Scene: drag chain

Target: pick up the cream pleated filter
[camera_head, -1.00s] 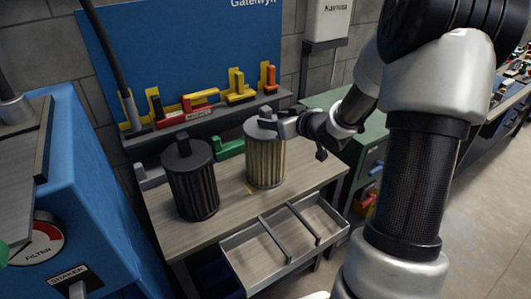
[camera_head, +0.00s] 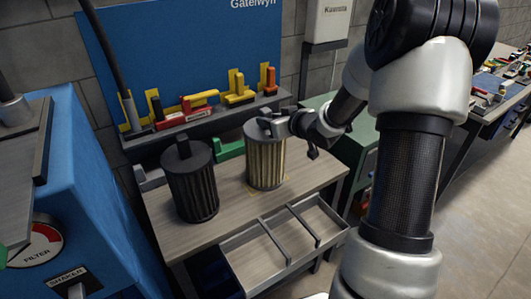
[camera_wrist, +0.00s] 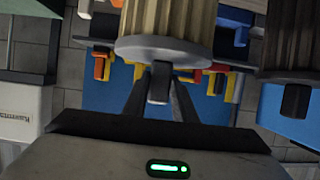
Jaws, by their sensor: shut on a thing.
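The cream pleated filter (camera_head: 266,164) is an upright cylinder with a grey top cap, at the rear right of the wooden bench. My gripper (camera_head: 271,123) reaches in from the right and is shut on the knob on its cap. In the wrist view the cream filter (camera_wrist: 170,18) appears upside down, its knob (camera_wrist: 158,84) between my two fingers. A thin yellow outline shows on the bench around the filter's foot. Whether the filter's base touches the bench is hard to tell.
A dark pleated filter (camera_head: 193,188) stands close on the left. A grey divided tray (camera_head: 282,240) is at the bench's front. A rack of coloured handles (camera_head: 206,111) runs behind. The blue machine (camera_head: 90,200) is at left, a green cabinet (camera_head: 355,160) at right.

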